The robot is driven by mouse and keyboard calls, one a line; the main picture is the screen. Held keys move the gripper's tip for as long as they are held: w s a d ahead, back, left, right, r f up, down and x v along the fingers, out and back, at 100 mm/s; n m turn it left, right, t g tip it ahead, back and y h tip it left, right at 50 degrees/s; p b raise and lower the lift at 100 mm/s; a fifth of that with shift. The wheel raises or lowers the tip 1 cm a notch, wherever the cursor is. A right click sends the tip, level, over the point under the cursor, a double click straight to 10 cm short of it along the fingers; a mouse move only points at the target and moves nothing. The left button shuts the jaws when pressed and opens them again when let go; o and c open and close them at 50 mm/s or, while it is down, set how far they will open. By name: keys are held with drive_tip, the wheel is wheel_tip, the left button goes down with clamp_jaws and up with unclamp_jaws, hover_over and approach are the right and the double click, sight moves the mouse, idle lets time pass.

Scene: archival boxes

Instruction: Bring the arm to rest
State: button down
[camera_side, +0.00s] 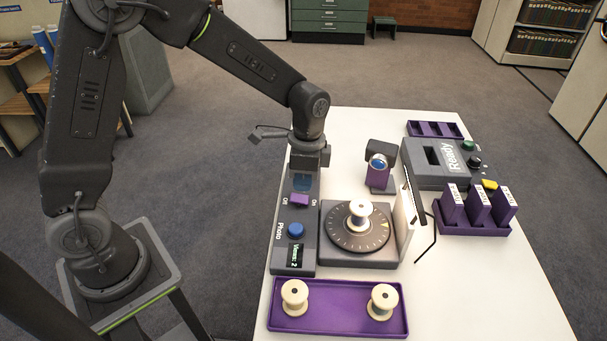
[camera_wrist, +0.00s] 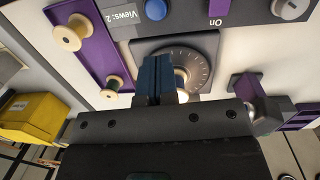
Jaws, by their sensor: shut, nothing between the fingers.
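My gripper (camera_side: 301,183) hangs above the upper end of the grey control panel (camera_side: 293,263), just beyond the purple On/Off rocker switch (camera_side: 299,199). In the wrist view its blue fingers (camera_wrist: 162,76) are shut together with nothing between them. The panel also has a blue Photo button (camera_side: 296,230) and a small display reading "Views: 2" (camera_side: 295,255). A cream spool (camera_side: 359,213) stands upright on the dark round turntable (camera_side: 343,239), apart from my gripper. My gripper's fingers partly cover the turntable and spool in the wrist view.
A purple tray (camera_side: 338,310) at the front holds two spools (camera_side: 295,296) (camera_side: 382,300). A purple camera (camera_side: 380,172), white backdrop panel (camera_side: 404,225), grey "Ready" box (camera_side: 432,165) and purple rack (camera_side: 472,228) with labelled boxes stand to the right. The white table's right front is clear.

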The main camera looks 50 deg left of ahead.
drive_tip(key=shift+w+r, duration=0.1)
drive_tip(key=shift+r, duration=0.5)
drive_tip(key=shift+r, duration=0.1)
drive_tip(key=s+a+r+n+t, duration=0.1)
drive_tip(key=s+r+n+t, duration=0.2)
drive_tip(key=s+r, duration=0.4)
drive_tip(key=s+a+r+n+t, duration=0.2)
drive_tip(key=s+r+n, duration=0.4)
drive_tip(key=s, duration=0.4)
drive_tip(key=shift+s+a+r+t, duration=0.35)
drive_tip(key=shift+r+t, duration=0.4)
drive_tip(key=shift+t, duration=0.15)
drive_tip(key=c, duration=1.8)
unclamp_jaws()
drive_tip(key=shift+c, duration=0.2)
